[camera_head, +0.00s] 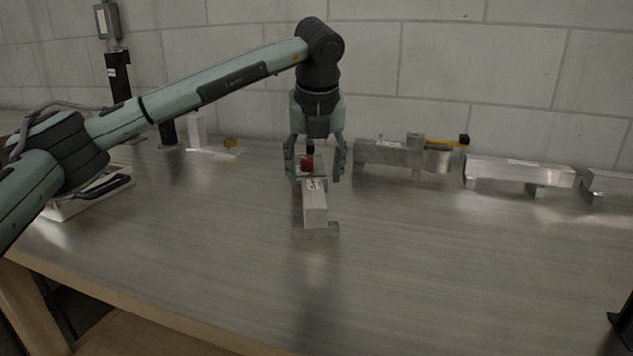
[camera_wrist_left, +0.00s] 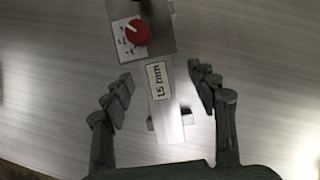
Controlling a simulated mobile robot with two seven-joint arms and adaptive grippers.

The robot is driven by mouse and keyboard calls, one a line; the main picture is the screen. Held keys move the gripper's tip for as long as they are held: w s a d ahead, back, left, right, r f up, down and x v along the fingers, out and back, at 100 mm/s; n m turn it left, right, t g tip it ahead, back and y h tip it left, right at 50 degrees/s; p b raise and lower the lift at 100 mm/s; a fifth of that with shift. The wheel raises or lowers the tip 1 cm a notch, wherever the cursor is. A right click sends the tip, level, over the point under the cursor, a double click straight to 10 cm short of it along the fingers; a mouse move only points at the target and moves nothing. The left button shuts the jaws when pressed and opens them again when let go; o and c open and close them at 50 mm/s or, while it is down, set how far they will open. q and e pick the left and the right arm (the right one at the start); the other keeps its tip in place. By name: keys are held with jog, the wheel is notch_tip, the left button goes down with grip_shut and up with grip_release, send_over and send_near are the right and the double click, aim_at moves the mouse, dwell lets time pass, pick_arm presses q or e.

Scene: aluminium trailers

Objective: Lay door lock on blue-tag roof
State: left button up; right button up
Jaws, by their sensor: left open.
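My left gripper (camera_head: 317,174) points down over a small aluminium trailer (camera_head: 315,212) in the middle of the table. Its fingers are open, one on each side, and hold nothing. A red knob (camera_head: 307,164) on a metal plate sits at the trailer's far end. In the left wrist view the red knob (camera_wrist_left: 137,32) has a white pointer and a marked dial; it may be the door lock. A "15 mm" label (camera_wrist_left: 158,79) lies between the open fingers. No blue tag can be made out.
More aluminium trailers stand along the wall: one (camera_head: 385,153) with a yellow-and-black tool (camera_head: 447,142), another (camera_head: 520,173), and one cut off at the right edge (camera_head: 607,185). A small yellow piece (camera_head: 230,143) lies back left. The table's front is clear.

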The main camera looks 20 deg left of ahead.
pick_arm(q)
jog(key=shift+x, duration=0.95)
jog(key=x, duration=0.2)
jog(key=p+x, duration=0.1)
jog(key=x, duration=0.2)
jog(key=shift+a+r, duration=0.1)
jog(key=shift+a, duration=0.15)
grip_shut()
jog(key=shift+r, duration=0.15)
pick_arm(e)
jog(key=f, duration=0.2)
jog(key=shift+s+f, duration=0.4)
